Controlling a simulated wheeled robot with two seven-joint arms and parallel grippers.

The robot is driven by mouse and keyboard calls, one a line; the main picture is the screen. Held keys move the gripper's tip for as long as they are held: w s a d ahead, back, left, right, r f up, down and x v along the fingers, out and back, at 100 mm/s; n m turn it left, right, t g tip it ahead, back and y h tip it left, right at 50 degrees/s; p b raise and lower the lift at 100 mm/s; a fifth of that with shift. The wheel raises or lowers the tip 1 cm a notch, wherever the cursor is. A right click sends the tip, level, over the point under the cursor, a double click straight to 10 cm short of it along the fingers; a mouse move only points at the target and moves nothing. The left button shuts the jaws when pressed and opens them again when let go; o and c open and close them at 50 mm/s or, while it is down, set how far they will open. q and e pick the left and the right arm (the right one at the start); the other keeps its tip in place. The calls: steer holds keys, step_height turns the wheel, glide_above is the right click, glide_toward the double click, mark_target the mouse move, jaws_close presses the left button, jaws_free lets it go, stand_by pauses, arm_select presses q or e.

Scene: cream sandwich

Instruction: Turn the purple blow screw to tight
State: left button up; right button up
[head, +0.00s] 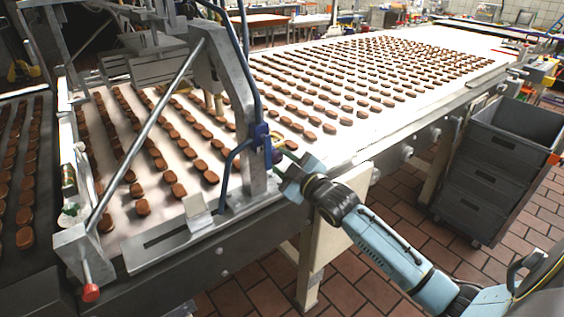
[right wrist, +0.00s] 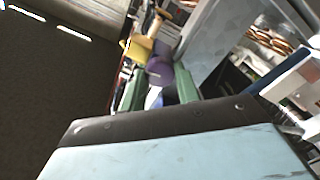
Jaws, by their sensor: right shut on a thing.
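The purple blow screw (right wrist: 159,70) sits between the green fingers of my right gripper (right wrist: 160,88) in the right wrist view. In the head view, my right gripper (head: 281,155) reaches from the right to the upright metal post of the machine, where a blue-purple fitting with hoses (head: 262,132) is mounted. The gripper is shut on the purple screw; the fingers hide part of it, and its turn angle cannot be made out. My left gripper is not in view.
A long white conveyor (head: 400,110) carries many rows of brown biscuits. A metal post (head: 258,180) and a slanted rod (head: 150,130) stand at its near end. Blue hoses run beside the post. Grey crates (head: 490,165) are stacked at right on the tiled floor.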

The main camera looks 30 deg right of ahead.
steer(key=shift+r+m+p, duration=0.15)
steer(key=shift+m+p, duration=0.35)
steer(key=shift+p, duration=0.05)
steer(key=shift+m, duration=0.3)
steer(key=o, duration=1)
steer(key=shift+s, duration=0.1)
steer(key=s, duration=0.8)
steer(key=s+d, duration=0.1)
steer(key=s, duration=0.4)
